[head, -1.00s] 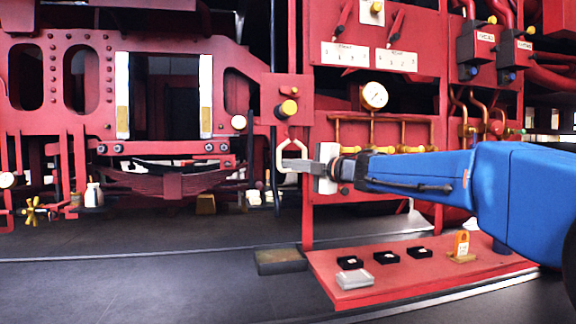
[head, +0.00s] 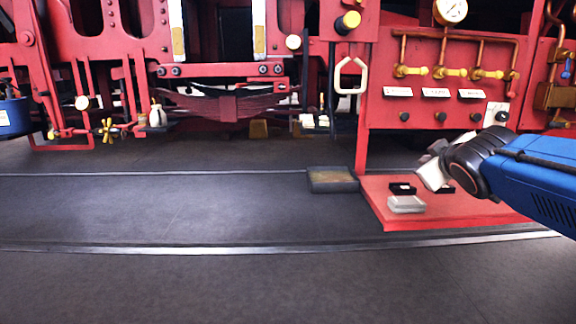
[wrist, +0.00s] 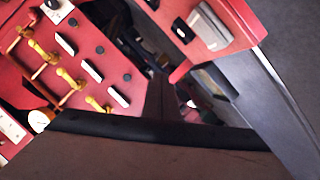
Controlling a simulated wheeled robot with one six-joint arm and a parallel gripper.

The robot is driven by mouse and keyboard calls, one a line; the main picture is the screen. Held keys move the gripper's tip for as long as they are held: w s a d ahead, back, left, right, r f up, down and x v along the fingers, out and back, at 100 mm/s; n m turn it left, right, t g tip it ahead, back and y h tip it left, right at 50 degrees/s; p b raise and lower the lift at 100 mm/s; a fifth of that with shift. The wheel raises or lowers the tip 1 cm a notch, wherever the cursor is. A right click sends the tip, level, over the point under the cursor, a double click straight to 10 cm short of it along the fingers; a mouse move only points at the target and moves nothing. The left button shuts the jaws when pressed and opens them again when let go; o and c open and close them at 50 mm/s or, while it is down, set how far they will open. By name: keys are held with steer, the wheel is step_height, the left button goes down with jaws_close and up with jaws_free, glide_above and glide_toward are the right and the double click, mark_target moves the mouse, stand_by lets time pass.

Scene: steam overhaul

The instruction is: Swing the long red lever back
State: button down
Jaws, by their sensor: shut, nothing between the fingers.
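No long red lever can be picked out with certainty in the views of this moment. My gripper (head: 432,172) is at the right of the head view, above the red low shelf, pointing left and down. Its grey fingers are shut with nothing between them. It is apart from the red panel (head: 385,112) behind it. In the wrist view I cannot make out the fingertips, and a dark band crosses the lower part.
The red shelf (head: 460,212) holds a grey box (head: 406,204) and a black box (head: 402,188). A dark block (head: 332,181) lies beside it. The floor in front is clear.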

steer(key=s+a+f+m+g, duration=0.1)
steer(key=s+f+m+g, duration=0.1)
steer(key=s+f, duration=0.6)
steer(key=s+a+f+m+g+y, duration=0.1)
steer(key=s+f+g, duration=0.3)
steer(key=s+f, duration=0.5)
steer(key=s+a+f+m+g+y, duration=0.1)
steer(key=s+a+f+m+g, duration=0.2)
steer(key=s+f, duration=0.5)
steer(key=shift+s+f, duration=0.15)
steer(key=shift+s, duration=0.6)
